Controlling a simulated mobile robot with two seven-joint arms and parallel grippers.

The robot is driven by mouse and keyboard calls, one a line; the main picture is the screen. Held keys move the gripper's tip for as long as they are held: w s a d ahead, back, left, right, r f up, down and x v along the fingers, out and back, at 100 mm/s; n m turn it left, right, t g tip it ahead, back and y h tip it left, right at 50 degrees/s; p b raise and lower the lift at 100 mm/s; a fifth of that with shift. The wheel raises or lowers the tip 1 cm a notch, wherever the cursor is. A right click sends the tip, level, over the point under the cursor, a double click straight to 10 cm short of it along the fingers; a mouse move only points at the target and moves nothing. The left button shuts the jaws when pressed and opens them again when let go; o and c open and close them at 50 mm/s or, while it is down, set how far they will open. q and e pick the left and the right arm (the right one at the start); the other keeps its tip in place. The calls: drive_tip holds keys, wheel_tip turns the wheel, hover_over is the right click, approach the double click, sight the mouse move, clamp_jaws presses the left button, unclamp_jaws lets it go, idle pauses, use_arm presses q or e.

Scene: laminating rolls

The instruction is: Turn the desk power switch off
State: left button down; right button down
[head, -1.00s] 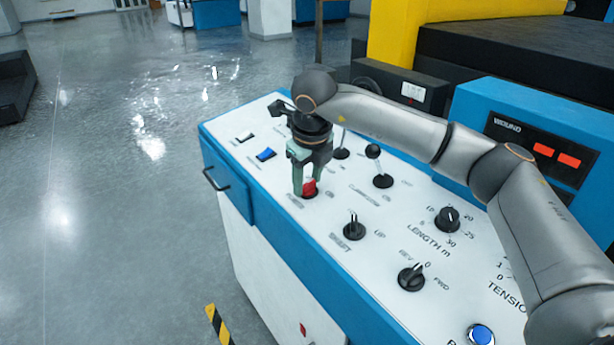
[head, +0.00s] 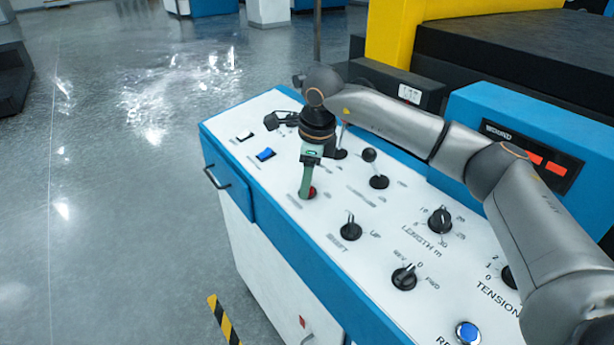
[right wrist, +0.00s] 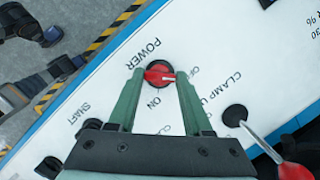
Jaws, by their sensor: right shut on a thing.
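The power switch is a red knob on a round dark base, on the white top of the control desk. In the right wrist view the fingertips (right wrist: 160,75) are shut on the red handle, one at each end. The handle lies roughly crosswise between the POWER and ON labels, with OFF at its right. My left gripper is not in view.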

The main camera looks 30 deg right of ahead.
idle(0.5)
drive_tip(key=c, duration=0.7)
unclamp_jaws()
drive_tip(key=o, duration=0.4)
drive_tip(key=r, duration=0.4)
drive_tip(key=s+r, duration=0.1)
drive_tip(key=r, duration=0.3)
drive_tip(key=s+r, duration=0.1)
drive_tip(key=r, duration=0.3)
drive_tip(key=shift+s+d+r, duration=0.1)
drive_tip(key=shift+d+r, duration=0.1)
drive_tip(key=shift+d, duration=0.05)
